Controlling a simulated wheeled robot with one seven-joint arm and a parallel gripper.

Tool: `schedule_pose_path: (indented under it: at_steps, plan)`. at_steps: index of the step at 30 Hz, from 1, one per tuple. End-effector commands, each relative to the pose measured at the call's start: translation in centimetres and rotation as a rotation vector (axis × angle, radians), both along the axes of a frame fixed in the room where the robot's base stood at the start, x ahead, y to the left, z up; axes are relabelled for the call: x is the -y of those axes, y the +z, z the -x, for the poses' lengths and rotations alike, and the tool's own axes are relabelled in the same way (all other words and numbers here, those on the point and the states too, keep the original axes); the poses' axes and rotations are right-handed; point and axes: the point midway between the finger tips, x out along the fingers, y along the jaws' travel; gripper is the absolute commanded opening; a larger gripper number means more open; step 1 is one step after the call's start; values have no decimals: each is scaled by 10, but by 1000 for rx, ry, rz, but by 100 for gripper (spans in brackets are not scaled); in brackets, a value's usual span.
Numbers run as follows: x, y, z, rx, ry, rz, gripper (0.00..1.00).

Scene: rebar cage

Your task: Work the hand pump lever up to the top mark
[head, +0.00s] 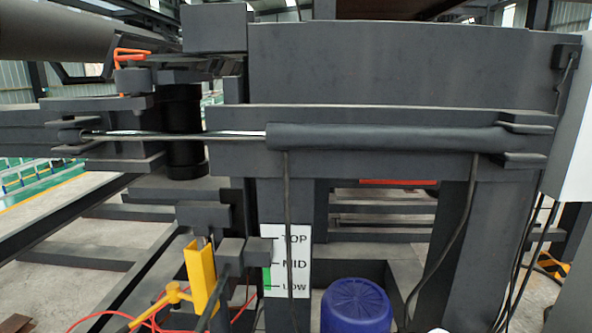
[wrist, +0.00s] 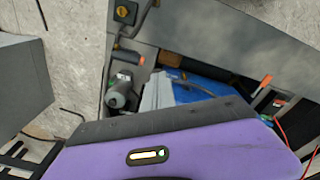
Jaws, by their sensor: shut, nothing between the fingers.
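A white scale plate (head: 287,260) with TOP, MID and LOW marks stands upright below the beam in the head view. A green bar (head: 267,279) runs along its left edge, roughly between LOW and MID. Left of the plate is the hand pump, with a yellow part (head: 198,278) and dark grey blocks (head: 230,254) near MID height. Which part is the lever is hard to tell.
A blue drum (head: 356,305) stands right of the plate. A long dark cylinder (head: 390,137) with a bright rod crosses above. Cables hang in front of the frame, and red hoses (head: 150,318) lie at lower left.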

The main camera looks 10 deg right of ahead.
Motion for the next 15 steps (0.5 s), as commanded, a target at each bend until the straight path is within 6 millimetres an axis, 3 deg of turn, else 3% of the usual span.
schedule_pose_path:
  at_steps: [15]
  plan:
    - [-1,-13,5,0,0,0,0]
